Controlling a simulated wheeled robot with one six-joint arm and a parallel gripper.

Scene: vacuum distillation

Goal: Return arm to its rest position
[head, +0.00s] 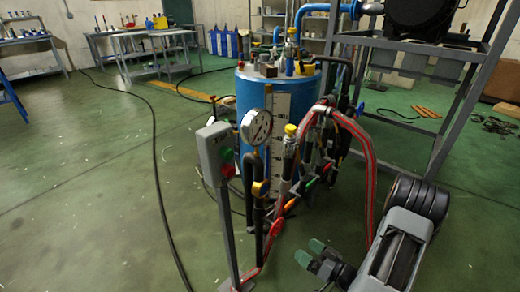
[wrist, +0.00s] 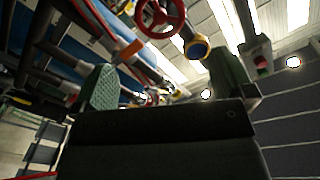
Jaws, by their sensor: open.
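My arm (head: 395,255) reaches in from the lower right of the head view, low over the floor. My gripper (head: 310,252) is at its end, in front of the pipework and to the right of the control post. In the wrist view my gripper (wrist: 165,88) has its two green-padded fingers well apart, with nothing seen between them. A red handwheel (wrist: 160,14) and pipes show beyond the fingers and look apart from them.
A blue vessel (head: 250,112) stands in the middle behind a pressure gauge (head: 256,127), a control box (head: 215,150) and red-striped hoses (head: 366,150). A grey metal frame (head: 455,125) stands at right. A cable (head: 157,165) crosses the open green floor at left.

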